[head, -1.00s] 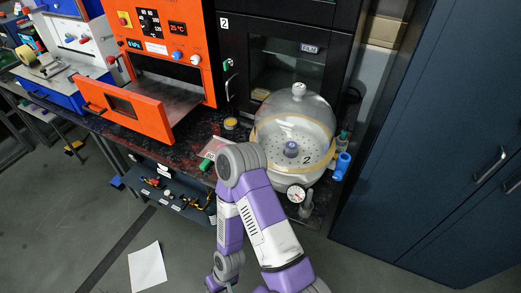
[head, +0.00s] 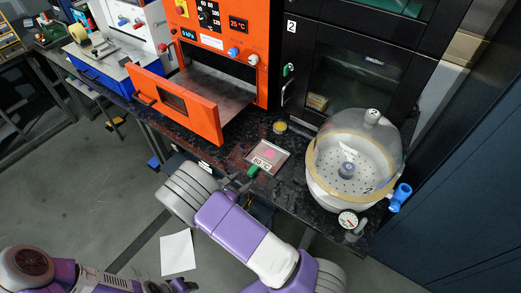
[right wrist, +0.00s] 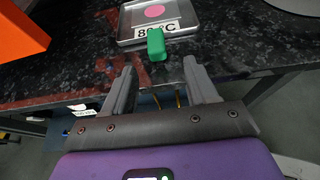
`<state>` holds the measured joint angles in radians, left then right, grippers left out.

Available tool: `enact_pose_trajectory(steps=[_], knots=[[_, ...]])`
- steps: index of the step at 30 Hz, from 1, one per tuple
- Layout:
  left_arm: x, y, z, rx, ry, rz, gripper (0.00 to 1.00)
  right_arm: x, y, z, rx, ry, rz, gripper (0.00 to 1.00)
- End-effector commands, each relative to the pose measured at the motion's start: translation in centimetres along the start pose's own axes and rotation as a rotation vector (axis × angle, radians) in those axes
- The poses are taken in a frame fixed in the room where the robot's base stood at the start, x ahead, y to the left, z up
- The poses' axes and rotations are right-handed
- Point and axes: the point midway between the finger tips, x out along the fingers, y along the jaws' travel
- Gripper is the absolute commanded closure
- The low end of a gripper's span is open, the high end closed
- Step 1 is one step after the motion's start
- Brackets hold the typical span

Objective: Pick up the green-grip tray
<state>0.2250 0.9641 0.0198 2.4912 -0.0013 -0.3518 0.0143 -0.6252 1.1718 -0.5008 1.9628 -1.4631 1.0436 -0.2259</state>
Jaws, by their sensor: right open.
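The green-grip tray (head: 266,153) is a small flat metal tray with a pink disc and an "80 °C" label. It lies on the dark speckled counter near its front edge. Its green grip (head: 252,171) points toward the edge. In the right wrist view the tray (right wrist: 137,22) is at the top, with the green grip (right wrist: 156,44) just beyond my fingers. My right gripper (right wrist: 160,74) is open and empty, its fingers spread on either side of the line to the grip. In the head view my right gripper (head: 238,184) is small and partly hidden by its wrist.
A glass-domed vessel (head: 352,150) with a gauge (head: 347,219) stands right of the tray. An orange oven (head: 220,45) with its door (head: 177,101) open is at the left. A small yellow-topped pot (head: 280,127) sits behind the tray.

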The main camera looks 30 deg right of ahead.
Motion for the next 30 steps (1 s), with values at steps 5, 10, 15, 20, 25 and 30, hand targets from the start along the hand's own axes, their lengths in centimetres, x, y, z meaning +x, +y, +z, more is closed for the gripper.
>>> enact_pose_trajectory(steps=[5, 10, 15, 20, 25, 30], knots=[[0.3, -0.1, 0.0, 0.000, 0.001, 0.000, 0.57, 1.3, 0.2, 0.3, -0.004, -0.015, 0.008, 0.43], [0.5, -0.2, 0.0, 0.000, -0.001, 0.000, 0.57, 3.2, 0.0, 0.4, -0.004, -0.013, 0.007, 0.43], [1.0, -0.4, -0.1, 0.000, 0.000, 0.000, 0.57, 5.8, -0.6, 0.8, -0.003, -0.011, 0.005, 0.43], [1.2, -0.4, -0.1, 0.000, 0.000, 0.000, 0.57, 7.4, -0.5, 0.8, -0.003, -0.011, 0.007, 0.43], [1.1, -0.4, -0.1, 0.000, 0.000, 0.000, 0.57, 7.5, -0.4, 0.8, -0.004, -0.010, 0.008, 0.43], [1.1, -0.4, -0.1, 0.000, 0.000, 0.000, 0.57, 7.5, -0.5, 0.8, -0.004, -0.010, 0.008, 0.56]])
